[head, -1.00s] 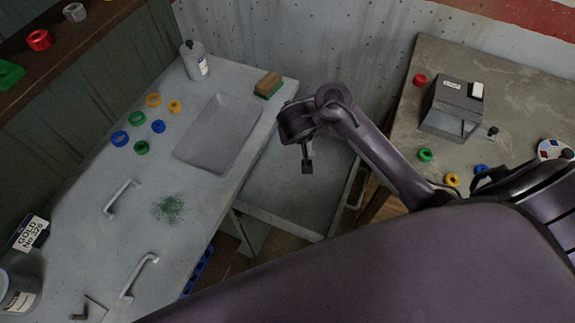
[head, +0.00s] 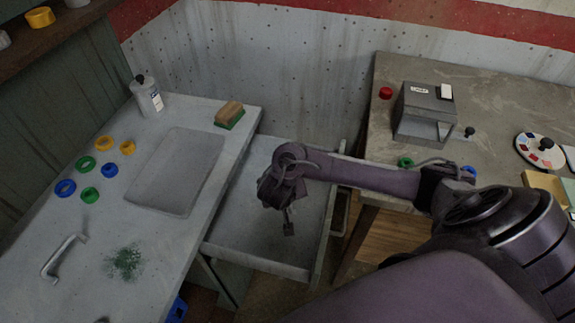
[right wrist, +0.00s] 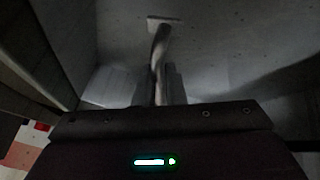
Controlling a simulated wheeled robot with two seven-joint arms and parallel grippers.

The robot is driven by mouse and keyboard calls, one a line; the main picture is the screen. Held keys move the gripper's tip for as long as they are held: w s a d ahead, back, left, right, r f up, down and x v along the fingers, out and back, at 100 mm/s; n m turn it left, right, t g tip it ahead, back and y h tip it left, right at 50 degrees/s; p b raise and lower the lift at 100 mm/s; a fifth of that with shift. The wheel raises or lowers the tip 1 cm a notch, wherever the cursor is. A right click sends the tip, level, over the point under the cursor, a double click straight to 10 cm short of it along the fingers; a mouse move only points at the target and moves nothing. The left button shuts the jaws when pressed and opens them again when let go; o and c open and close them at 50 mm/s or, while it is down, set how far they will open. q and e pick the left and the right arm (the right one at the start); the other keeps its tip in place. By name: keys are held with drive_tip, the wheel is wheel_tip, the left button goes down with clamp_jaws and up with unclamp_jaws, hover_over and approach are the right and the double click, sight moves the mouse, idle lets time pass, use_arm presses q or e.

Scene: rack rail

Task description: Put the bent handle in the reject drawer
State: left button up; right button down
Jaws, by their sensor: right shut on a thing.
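The reject drawer (head: 262,233) is the open grey drawer beside the counter in the head view. My right gripper (head: 289,228) is over the drawer, pointing down. In the right wrist view it is shut on a grey metal handle (right wrist: 160,45), which extends away from the fingers with a slight curve and ends in a flat plate. I cannot tell whether the handle touches the drawer floor. In the head view the held handle is mostly hidden by the gripper. Another handle (head: 62,258) lies on the counter at the left. My left gripper is not in view.
A second table at right carries a grey device (head: 424,113) and a red button-like piece (head: 386,92). The drawer's visible floor looks clear.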

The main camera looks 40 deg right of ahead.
drive_tip(key=shift+f+b, duration=1.45)
drive_tip(key=shift+f, duration=1.5)
drive_tip(key=shift+f, duration=0.2)
drive_tip(key=c, duration=1.5)
unclamp_jaws()
